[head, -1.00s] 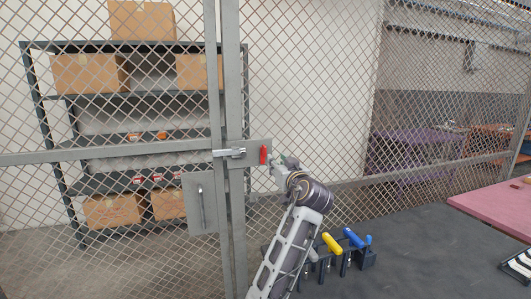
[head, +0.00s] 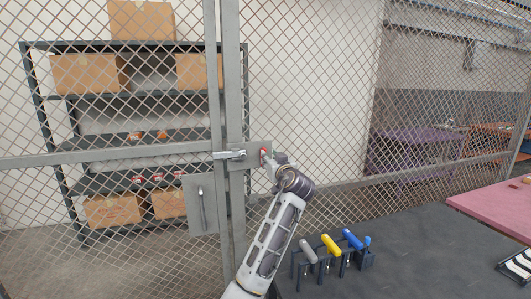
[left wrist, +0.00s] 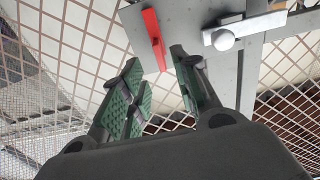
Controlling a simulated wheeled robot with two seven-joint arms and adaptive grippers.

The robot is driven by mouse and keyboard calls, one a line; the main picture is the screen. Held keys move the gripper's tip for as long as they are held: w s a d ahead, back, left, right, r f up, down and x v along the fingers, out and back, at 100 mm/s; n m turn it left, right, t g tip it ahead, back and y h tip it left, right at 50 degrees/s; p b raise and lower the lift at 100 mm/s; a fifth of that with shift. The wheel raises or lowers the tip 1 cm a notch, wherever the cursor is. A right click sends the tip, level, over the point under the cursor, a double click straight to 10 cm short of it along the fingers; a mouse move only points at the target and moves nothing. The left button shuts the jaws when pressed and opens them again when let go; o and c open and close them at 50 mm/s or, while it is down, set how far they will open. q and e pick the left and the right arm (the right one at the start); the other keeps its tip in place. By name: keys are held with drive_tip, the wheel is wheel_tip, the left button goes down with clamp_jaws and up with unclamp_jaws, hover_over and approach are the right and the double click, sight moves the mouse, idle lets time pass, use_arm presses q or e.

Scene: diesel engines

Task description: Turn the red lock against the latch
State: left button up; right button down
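The red lock (head: 263,152) is on the grey plate of the mesh gate, to the right of the silver latch (head: 230,154). In the left wrist view the red lock (left wrist: 152,34) is a flat red bar, slightly tilted, with the latch (left wrist: 240,30) and its round knob to its right. My left gripper (head: 270,161) is at the lock and hides part of it in the head view. In the left wrist view the left gripper (left wrist: 156,58) is open, its green-padded fingers on either side of the bar's near end. I cannot tell whether they touch it. My right gripper is out of view.
A dark table (head: 420,240) stands at the lower right, with a rack of coloured-handled tools (head: 331,246) on it, beside my left arm. A grey handle plate (head: 201,204) is on the gate below the latch. Shelving with boxes stands behind the mesh.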

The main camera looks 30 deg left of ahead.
use_arm(q)
drive_tip(key=shift+p+x, duration=0.65)
drive_tip(key=shift+x, duration=2.35)
clamp_jaws()
